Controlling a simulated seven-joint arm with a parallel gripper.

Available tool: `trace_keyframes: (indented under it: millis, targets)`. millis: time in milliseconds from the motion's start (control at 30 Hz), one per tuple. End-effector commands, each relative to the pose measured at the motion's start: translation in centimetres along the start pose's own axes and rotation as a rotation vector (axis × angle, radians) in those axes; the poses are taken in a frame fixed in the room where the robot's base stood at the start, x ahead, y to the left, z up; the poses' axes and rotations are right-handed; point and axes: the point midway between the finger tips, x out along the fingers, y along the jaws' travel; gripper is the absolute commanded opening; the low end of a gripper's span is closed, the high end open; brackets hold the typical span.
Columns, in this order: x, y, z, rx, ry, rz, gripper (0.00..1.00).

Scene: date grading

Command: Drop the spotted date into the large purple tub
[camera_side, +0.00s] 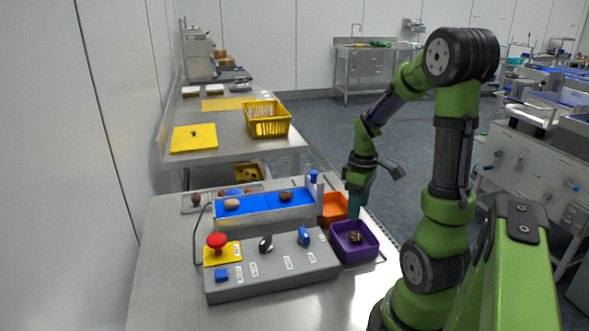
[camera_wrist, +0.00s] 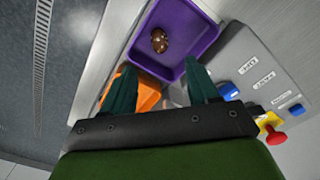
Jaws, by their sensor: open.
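The purple tub (camera_side: 341,257) stands on the steel table to the right of the grey control box. A brown date with light spots (camera_wrist: 159,40) lies inside it, and in the side view the date (camera_side: 355,237) shows on the tub's floor. My gripper (camera_wrist: 163,88) is open and empty, its two green fingers spread apart. In the side view my gripper (camera_side: 355,207) is above the tub's back edge, close to the orange tub. The purple tub (camera_wrist: 207,36) is ahead of the fingertips in the wrist view, and the date is clear of both fingers.
An orange tub (camera_side: 327,211) stands just behind the purple tub. A blue conveyor (camera_side: 262,203) carries a pale date (camera_side: 232,204) and a dark date (camera_side: 286,196). The grey control box (camera_side: 275,276) has a red button (camera_side: 217,240) and blue switches. A yellow basket (camera_side: 268,120) stands on the table behind.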

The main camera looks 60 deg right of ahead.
Motion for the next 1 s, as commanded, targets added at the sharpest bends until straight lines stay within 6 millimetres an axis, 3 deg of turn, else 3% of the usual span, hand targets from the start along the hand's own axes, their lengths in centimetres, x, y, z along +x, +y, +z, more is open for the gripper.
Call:
trace_keyframes:
  millis: [200, 400, 633, 1000]
  targets:
    - [-5.6, 0.1, -0.1, -0.001, 0.005, 0.005, 0.59]
    - [-9.3, 0.1, -0.1, 0.0, 0.003, 0.003, 0.59]
    - [-11.0, 0.0, 0.0, -0.001, 0.0, 0.0, 0.59]
    - [-11.1, 0.2, -0.2, 0.07, 0.008, 0.01, 0.59]
